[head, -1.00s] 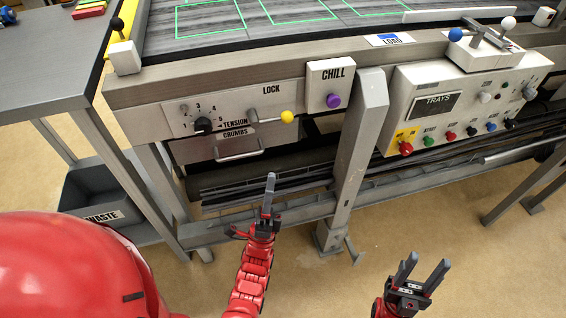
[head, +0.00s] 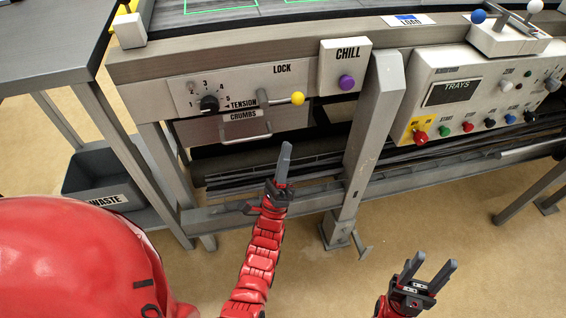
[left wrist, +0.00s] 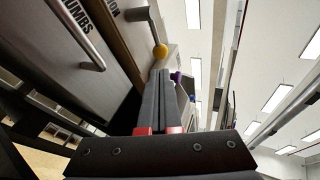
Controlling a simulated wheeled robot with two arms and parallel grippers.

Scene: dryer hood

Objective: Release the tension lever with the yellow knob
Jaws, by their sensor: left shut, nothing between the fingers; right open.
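The tension lever is a short grey rod ending in a yellow knob (head: 297,98), on the front panel (head: 185,92) beside the TENSION label and below the LOCK label. The yellow knob also shows in the left wrist view (left wrist: 160,51), just beyond the fingertips and slightly left of them. My left gripper (head: 284,150) is shut and empty, below the knob and apart from it, fingers pointing up toward the panel. Its closed fingers fill the middle of the left wrist view (left wrist: 158,85). My right gripper (head: 428,264) is open and empty at the lower right, away from the panel.
A black dial (head: 209,103) sits left of the lever, with the CRUMBS drawer handle (head: 245,137) below. The CHILL box with a purple knob (head: 347,82) is to the right. A slanted grey post (head: 372,130) stands right of my left gripper. A WASTE bin (head: 95,180) is at left.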

